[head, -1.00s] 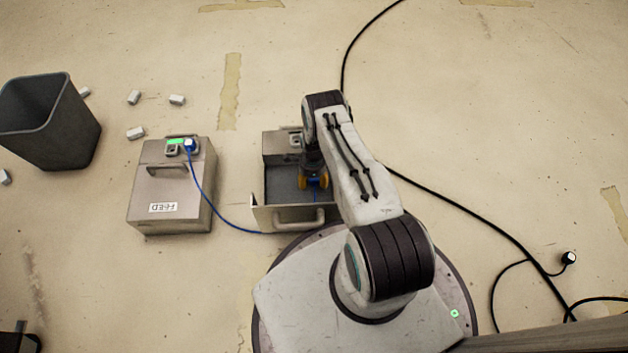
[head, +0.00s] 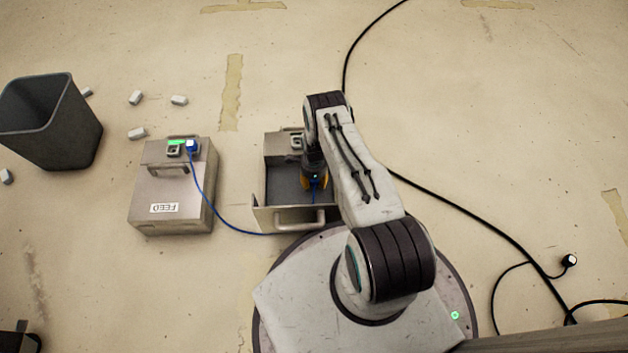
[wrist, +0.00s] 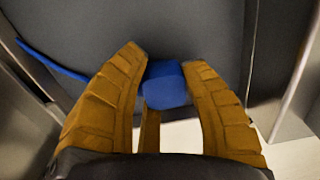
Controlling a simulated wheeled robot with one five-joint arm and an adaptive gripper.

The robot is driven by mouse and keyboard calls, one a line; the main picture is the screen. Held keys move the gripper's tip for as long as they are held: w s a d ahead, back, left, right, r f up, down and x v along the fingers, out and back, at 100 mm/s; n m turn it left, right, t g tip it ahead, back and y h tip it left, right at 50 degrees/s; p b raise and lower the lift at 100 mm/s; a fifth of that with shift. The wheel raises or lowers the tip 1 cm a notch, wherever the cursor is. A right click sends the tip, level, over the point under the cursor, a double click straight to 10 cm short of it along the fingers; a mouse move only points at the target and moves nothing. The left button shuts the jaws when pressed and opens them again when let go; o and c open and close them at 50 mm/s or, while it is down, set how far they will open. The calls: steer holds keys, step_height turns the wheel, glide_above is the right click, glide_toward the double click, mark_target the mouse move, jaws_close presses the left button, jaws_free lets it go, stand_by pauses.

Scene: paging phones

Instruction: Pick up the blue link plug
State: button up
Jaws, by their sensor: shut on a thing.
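The blue link plug (wrist: 165,84) sits between the two yellow-brown fingers of my gripper (wrist: 166,72) in the wrist view. The fingers touch it from both sides. In the head view my gripper (head: 315,183) points down inside the open drawer (head: 262,217) of the right metal box, and the plug is mostly hidden there. A blue cable (head: 222,222) runs from the drawer to a socket on the box marked FEED (head: 165,190). Part of this cable also shows at the upper left in the wrist view (wrist: 50,66).
The drawer's walls and front handle (head: 300,218) surround my gripper closely. A dark bin (head: 55,125) and several small white blocks (head: 137,133) lie at the left. A black cable (head: 460,205) crosses the floor at the right. The floor at the upper right is clear.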

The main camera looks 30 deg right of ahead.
step_height(320, 180, up, 4)
steer(key=shift+w+r+p, duration=0.1)
steer(key=shift+r+p, duration=0.1)
steer(key=shift+p, duration=1)
steer(key=s+d+r+p, duration=0.4)
steer(key=s+r+p, duration=0.5)
steer(key=s+r, duration=0.2)
steer(key=shift+d+r, duration=0.15)
steer(key=shift+w, duration=0.1)
steer(key=w+a+b, duration=0.2)
steer(key=w+b, duration=0.7)
steer(key=w, duration=0.2)
steer(key=shift+w, duration=0.4)
